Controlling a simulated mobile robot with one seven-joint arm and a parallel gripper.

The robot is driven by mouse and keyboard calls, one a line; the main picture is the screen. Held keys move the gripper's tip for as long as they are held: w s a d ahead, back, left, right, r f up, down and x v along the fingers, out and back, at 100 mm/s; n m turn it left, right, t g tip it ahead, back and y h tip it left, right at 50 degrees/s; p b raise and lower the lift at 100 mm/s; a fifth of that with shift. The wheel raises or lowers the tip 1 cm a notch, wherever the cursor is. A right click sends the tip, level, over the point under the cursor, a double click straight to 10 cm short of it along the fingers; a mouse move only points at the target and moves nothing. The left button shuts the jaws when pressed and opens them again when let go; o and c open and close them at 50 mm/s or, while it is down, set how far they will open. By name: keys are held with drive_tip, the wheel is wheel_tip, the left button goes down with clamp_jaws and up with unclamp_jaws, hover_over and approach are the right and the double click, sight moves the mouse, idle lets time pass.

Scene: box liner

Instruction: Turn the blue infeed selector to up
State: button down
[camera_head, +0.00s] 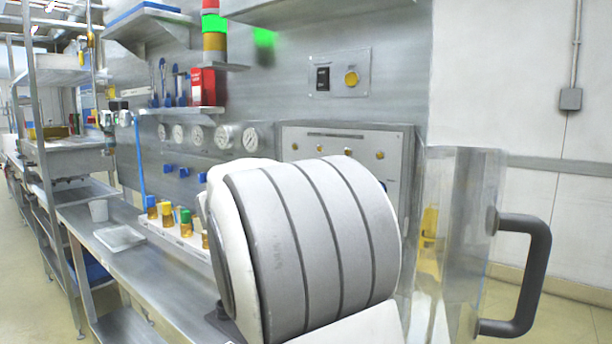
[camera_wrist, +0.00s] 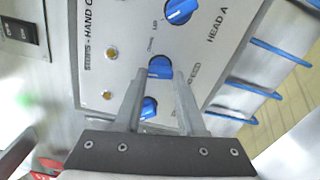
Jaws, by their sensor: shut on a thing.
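In the wrist view, the fingertips of my gripper (camera_wrist: 160,74) are on either side of a blue selector knob (camera_wrist: 160,67) on a light grey panel (camera_wrist: 125,75), shut on it. Small print beside this knob is too blurred to read fully, so I cannot confirm it is the infeed one. A second blue knob (camera_wrist: 180,11) lies above, near the words HEAD A. A third blue knob (camera_wrist: 149,108) shows below, between the fingers and partly hidden. In the head view my arm hides the gripper and much of the panel (camera_head: 300,135).
In the wrist view, blue rods (camera_wrist: 255,88) stick out right of the panel, and a black switch (camera_wrist: 17,30) is at upper left. In the head view, a clear guard with a dark handle (camera_head: 535,270) stands right of my arm. Gauges (camera_head: 197,136) and small blue valves (camera_head: 184,172) are left.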

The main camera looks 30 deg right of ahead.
drive_tip(key=shift+n+p, duration=2.55)
drive_tip(key=shift+n, duration=0.75)
drive_tip(key=shift+f, duration=0.15)
drive_tip(key=c, duration=0.5)
unclamp_jaws()
drive_tip(key=shift+s+a, duration=0.1)
drive_tip(key=p+v, duration=0.1)
drive_tip(key=v, duration=1.6)
drive_tip(key=shift+p, duration=0.4)
